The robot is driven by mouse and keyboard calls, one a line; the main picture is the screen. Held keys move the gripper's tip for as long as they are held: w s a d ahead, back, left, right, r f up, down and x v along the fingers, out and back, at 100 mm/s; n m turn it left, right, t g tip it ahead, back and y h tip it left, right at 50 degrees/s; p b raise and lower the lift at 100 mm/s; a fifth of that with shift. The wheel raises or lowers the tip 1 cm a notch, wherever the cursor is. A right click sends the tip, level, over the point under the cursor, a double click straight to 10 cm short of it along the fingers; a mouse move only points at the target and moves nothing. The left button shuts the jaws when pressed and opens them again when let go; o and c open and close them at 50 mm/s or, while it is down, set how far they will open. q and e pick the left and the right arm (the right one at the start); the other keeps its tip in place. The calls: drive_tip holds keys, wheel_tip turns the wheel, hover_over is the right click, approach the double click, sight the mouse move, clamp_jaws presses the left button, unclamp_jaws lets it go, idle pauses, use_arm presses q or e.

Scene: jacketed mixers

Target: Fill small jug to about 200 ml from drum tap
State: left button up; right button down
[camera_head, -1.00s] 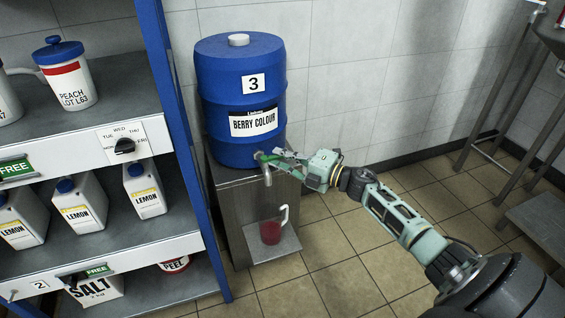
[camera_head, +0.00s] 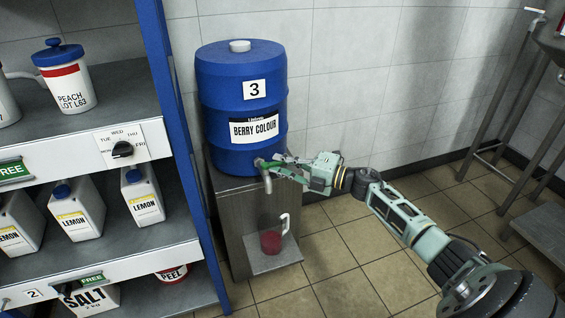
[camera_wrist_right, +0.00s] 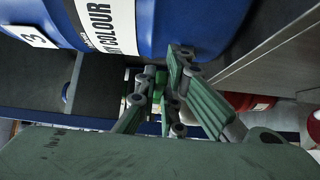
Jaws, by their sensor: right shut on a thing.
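The blue drum (camera_head: 243,100), marked 3 and "Berry Colour", stands on a metal stand. Its tap (camera_head: 266,182) sticks out low at the front, spout down. The small clear jug (camera_head: 271,241) stands upright below the tap with its white handle to the right and red liquid inside. Its graduations are too small to read. My right gripper (camera_head: 268,163) is at the tap, shut on what appears to be the tap's handle. In the right wrist view its fingers (camera_wrist_right: 172,90) are close together beside the drum, and they hide most of what they hold. No stream is clearly visible. My left gripper is out of view.
The jug stands on the low plate (camera_head: 285,256) of the metal stand (camera_head: 230,205). A blue-framed shelf (camera_head: 180,120) with containers is close on the left. The tiled floor (camera_head: 350,260) to the right of the stand is clear. A metal table stands at the far right.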

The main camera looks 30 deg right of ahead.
drive_tip(key=c, duration=2.2)
unclamp_jaws()
drive_tip(key=shift+o, duration=0.2)
drive_tip(key=shift+s+d, duration=0.1)
drive_tip(key=v, duration=1.1)
drive_tip(key=shift+s+d, duration=0.2)
drive_tip(key=shift+s, duration=0.15)
drive_tip(key=shift+a, duration=0.1)
